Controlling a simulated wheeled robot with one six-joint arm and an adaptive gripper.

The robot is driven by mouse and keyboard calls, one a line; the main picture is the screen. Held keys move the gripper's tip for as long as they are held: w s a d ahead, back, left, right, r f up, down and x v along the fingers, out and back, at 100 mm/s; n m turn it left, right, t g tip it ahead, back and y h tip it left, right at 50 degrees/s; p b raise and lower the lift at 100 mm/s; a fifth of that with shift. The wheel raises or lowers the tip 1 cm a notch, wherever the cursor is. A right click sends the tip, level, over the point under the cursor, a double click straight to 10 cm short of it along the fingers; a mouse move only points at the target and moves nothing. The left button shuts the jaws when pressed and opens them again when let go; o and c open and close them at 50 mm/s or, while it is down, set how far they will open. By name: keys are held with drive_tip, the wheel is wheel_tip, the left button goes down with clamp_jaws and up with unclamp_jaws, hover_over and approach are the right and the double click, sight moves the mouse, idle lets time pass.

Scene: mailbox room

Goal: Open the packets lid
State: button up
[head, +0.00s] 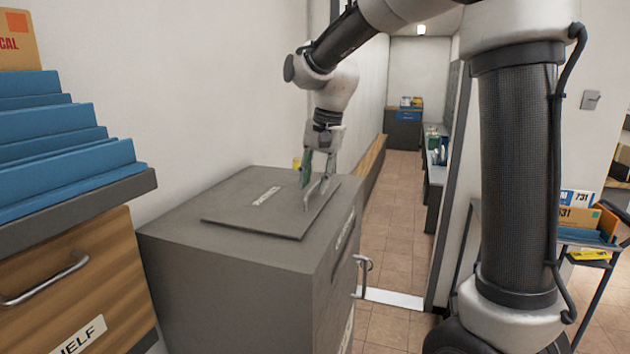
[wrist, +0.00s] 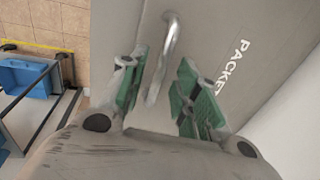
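The packets lid (head: 250,210) is a flat grey panel lying closed on top of a grey cabinet (head: 220,285). It carries a white "PACKETS" label, which also shows in the wrist view (wrist: 233,68). A silver bar handle (wrist: 165,58) stands on the lid. My gripper (head: 313,180) is above the right part of the lid, pointing down. In the wrist view my gripper (wrist: 160,92) is open, with green-padded fingers on either side of the handle's near end. Gaps show between handle and pads; I cannot tell how deep the handle sits between them.
A wooden drawer unit (head: 85,285) with blue trays (head: 60,150) stands at the left. A white wall is close behind the cabinet. A second handle (head: 361,275) juts from the cabinet's right face. A tiled corridor (head: 400,210) is free beyond it.

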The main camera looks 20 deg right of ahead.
drive_tip(key=shift+f, duration=0.1)
clamp_jaws()
